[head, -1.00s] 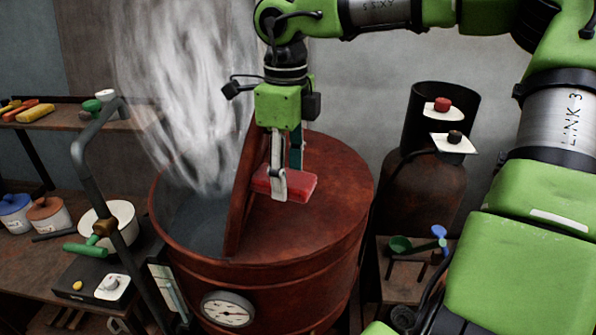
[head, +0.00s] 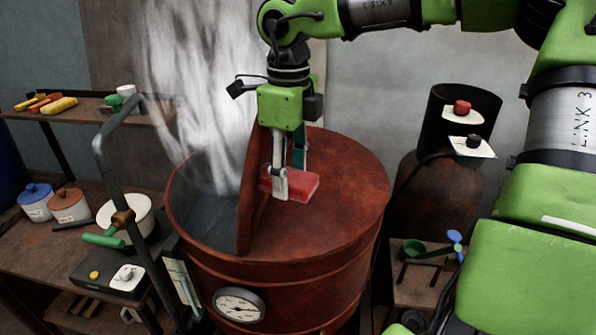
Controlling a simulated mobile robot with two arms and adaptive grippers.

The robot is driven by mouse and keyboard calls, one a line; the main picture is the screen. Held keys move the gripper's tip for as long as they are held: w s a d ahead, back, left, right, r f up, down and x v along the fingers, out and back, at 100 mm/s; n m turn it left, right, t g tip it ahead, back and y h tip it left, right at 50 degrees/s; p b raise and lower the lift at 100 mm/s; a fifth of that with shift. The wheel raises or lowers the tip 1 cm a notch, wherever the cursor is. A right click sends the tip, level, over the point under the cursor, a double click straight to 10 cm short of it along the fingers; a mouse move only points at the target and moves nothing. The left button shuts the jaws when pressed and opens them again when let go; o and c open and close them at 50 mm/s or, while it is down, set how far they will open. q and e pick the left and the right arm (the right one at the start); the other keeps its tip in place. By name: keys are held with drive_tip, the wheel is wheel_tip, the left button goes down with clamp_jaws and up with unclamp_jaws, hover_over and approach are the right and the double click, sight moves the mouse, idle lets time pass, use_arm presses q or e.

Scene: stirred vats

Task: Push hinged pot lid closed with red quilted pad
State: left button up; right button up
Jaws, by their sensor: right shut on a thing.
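The large rust-red pot (head: 300,285) stands in the middle of the head view. Its hinged lid (head: 250,200) stands raised, nearly upright, beside the open left part of the top. Steam rises from that opening. My right gripper (head: 290,187) is shut on the red quilted pad (head: 303,184), over the fixed right part of the top and just right of the lid. The pad's left end is close to the lid; I cannot tell whether they touch. My left gripper is not in view.
A pipe with a green-handled valve (head: 105,238) stands left of the pot. A bench with a blue-lidded jar (head: 36,205) and a white pot (head: 138,215) lies behind it. A dark cylinder (head: 430,205) with red and black knobs stands at right.

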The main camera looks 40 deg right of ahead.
sight(258, 173)
drive_tip(key=shift+w+a+f, duration=0.25)
drive_tip(key=shift+w+a, duration=0.7)
drive_tip(key=shift+w, duration=0.25)
drive_tip(key=shift+w+a+f, duration=0.2)
drive_tip(key=shift+w+a, duration=0.7)
drive_tip(key=shift+w, duration=0.25)
drive_tip(key=shift+w+a+f+p, duration=0.2)
drive_tip(key=shift+w+a+p, duration=0.25)
drive_tip(key=shift+w+a, duration=0.4)
drive_tip(key=shift+d, duration=0.1)
drive_tip(key=shift+r, duration=0.1)
drive_tip(key=shift+s+a+r+p, duration=0.35)
drive_tip(key=shift+s+a+r, duration=0.4)
drive_tip(key=shift+a+r, duration=0.3)
drive_tip(key=shift+s+a+r+p, duration=0.35)
drive_tip(key=shift+s+a+r, duration=0.4)
drive_tip(key=shift+a+r, duration=0.25)
drive_tip(key=shift+s+a+r, duration=0.3)
drive_tip(key=shift+s+r, duration=0.1)
